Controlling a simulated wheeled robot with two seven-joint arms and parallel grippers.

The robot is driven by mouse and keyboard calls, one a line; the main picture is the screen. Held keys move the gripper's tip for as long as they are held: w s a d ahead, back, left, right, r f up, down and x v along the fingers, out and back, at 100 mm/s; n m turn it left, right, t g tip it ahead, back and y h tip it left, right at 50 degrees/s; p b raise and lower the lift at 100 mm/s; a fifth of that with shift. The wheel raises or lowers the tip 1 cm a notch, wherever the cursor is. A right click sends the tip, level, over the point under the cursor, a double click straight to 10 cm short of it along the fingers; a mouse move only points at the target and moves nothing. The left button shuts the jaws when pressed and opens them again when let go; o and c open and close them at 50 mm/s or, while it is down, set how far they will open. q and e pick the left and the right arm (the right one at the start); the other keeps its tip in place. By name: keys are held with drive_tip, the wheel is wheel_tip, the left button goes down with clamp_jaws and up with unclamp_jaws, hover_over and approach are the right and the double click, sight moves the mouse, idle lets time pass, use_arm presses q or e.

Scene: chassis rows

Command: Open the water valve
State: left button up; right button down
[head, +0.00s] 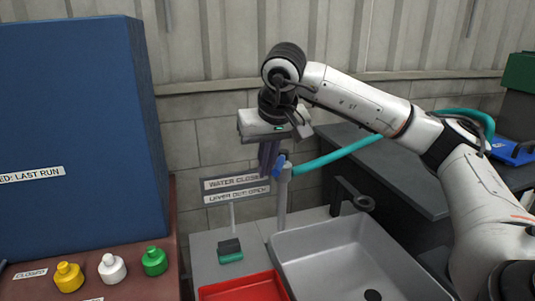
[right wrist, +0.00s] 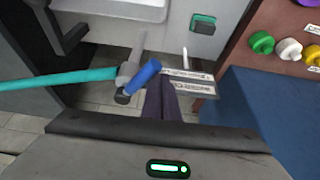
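The water valve has a blue lever (head: 279,164) on top of a grey upright pipe (head: 283,202) beside the sink, with a teal hose (head: 338,152) running off to the right. In the right wrist view the blue lever (right wrist: 143,74) slants up to the right from the valve body. My right gripper (head: 267,172) points down next to the lever. Its dark fingers (right wrist: 162,98) look pressed together with nothing between them, close beside the lever; whether they touch it I cannot tell. My left gripper is in neither view.
A sign (head: 236,190) about the water and lever stands just left of the pipe. A grey sink (head: 340,245) is in front, with a red tray (head: 243,287) at its left. A tall blue box (head: 80,120) and yellow, white and green bottles (head: 112,268) stand further left.

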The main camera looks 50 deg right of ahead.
drive_tip(key=shift+s+f, duration=0.1)
drive_tip(key=shift+f, duration=0.05)
wheel_tip(320, 180, up, 7)
drive_tip(key=p, duration=0.6)
drive_tip(key=shift+p, duration=0.35)
